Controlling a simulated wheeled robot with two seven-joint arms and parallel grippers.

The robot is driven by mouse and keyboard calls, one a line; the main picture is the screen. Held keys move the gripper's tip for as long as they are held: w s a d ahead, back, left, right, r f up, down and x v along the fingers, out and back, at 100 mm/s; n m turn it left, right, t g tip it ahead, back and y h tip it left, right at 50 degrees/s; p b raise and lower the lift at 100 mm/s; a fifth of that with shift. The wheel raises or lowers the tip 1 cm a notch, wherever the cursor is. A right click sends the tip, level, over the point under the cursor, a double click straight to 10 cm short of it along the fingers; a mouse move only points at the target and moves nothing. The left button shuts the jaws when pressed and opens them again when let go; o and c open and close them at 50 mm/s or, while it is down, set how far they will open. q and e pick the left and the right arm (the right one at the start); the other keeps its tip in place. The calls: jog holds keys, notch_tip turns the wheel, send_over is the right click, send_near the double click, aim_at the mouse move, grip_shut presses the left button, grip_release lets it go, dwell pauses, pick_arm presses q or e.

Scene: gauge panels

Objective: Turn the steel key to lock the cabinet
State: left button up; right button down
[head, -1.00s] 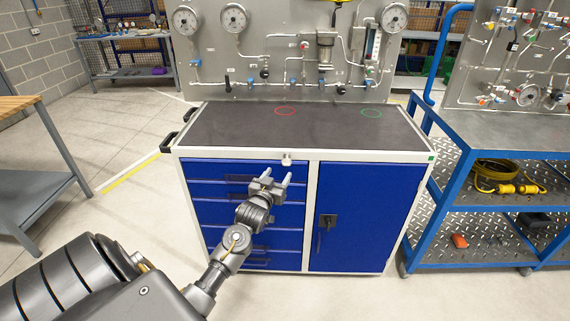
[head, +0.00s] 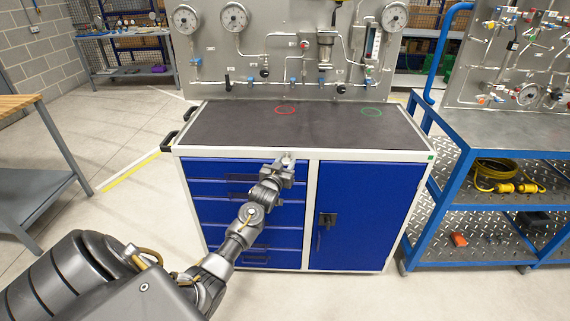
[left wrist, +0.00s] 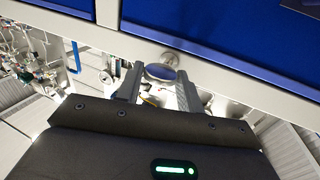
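The blue and white cabinet (head: 312,215) stands ahead, with drawers on the left and a door on the right. My left gripper (head: 286,162) is at the top rail, in front of the lock, and mostly hides the key in the head view. In the left wrist view, the steel key's rounded head (left wrist: 160,72) sits in the round lock (left wrist: 170,58) on the white rail. The two fingers of my left gripper (left wrist: 160,78) are spread on either side of the key head, with gaps still showing. My right gripper is out of view.
A blue cart (head: 462,150) stands close to the right.

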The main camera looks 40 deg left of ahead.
pick_arm(q)
jog(key=c, duration=0.5)
